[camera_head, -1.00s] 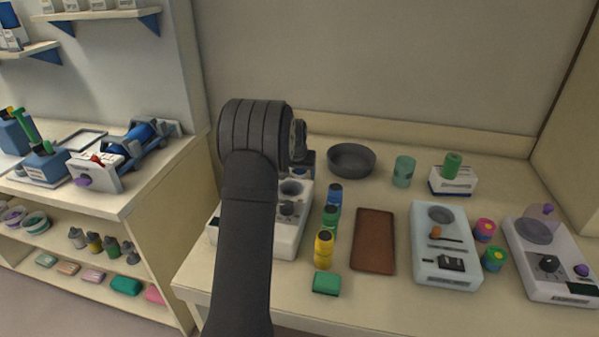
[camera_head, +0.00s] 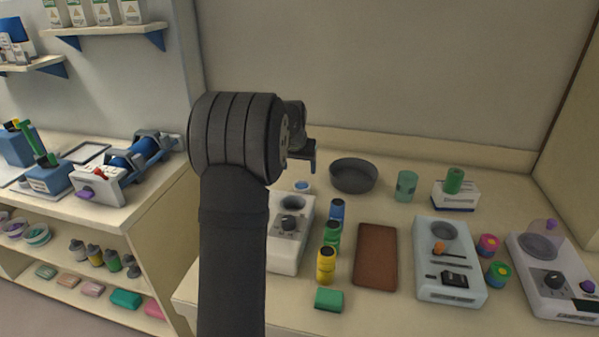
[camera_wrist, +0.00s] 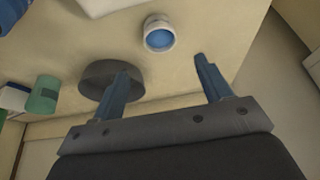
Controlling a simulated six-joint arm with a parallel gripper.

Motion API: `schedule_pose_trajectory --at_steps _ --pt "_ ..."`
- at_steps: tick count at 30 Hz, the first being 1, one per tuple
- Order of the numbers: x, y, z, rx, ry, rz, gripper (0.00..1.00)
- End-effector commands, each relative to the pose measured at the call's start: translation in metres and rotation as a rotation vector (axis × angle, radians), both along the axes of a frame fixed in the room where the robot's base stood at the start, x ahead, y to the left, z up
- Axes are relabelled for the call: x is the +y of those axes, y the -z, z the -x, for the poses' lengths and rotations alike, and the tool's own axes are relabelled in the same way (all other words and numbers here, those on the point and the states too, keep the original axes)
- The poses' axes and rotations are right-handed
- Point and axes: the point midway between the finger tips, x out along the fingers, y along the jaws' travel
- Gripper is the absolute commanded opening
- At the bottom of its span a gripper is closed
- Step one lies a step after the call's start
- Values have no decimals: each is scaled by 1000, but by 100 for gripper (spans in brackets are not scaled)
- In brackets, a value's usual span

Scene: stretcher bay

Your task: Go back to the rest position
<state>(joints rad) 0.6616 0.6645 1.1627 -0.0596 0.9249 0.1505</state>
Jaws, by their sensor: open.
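My gripper (camera_wrist: 165,82) is open and shows in the wrist view with its two blue-grey fingers apart and nothing between them. In the head view my gripper (camera_head: 312,158) is partly hidden behind my dark arm, raised above the back left of the table. A small white cup-like thing with a blue inside (camera_wrist: 158,34) stands on the table beyond the fingers in the wrist view; it also shows in the head view (camera_head: 302,186). A dark grey bowl (camera_head: 353,175) stands to its right, and one finger overlaps it in the wrist view (camera_wrist: 97,82).
On the table (camera_head: 205,285) are a white device with a knob (camera_head: 289,250), several small bottles (camera_head: 326,265), a green block (camera_head: 329,299), a brown tray (camera_head: 376,257) and a second device (camera_head: 449,285). A side bench with a blue roller machine (camera_head: 128,160) stands left.

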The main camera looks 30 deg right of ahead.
Motion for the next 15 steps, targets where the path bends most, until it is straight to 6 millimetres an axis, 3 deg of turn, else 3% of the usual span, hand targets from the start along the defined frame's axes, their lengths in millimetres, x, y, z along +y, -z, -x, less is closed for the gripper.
schedule_pose_trajectory --at_steps 11,15 --pt "0 -1 0 1 0 -1 71" --pt "-2 8 -2 1 0 -1 71"
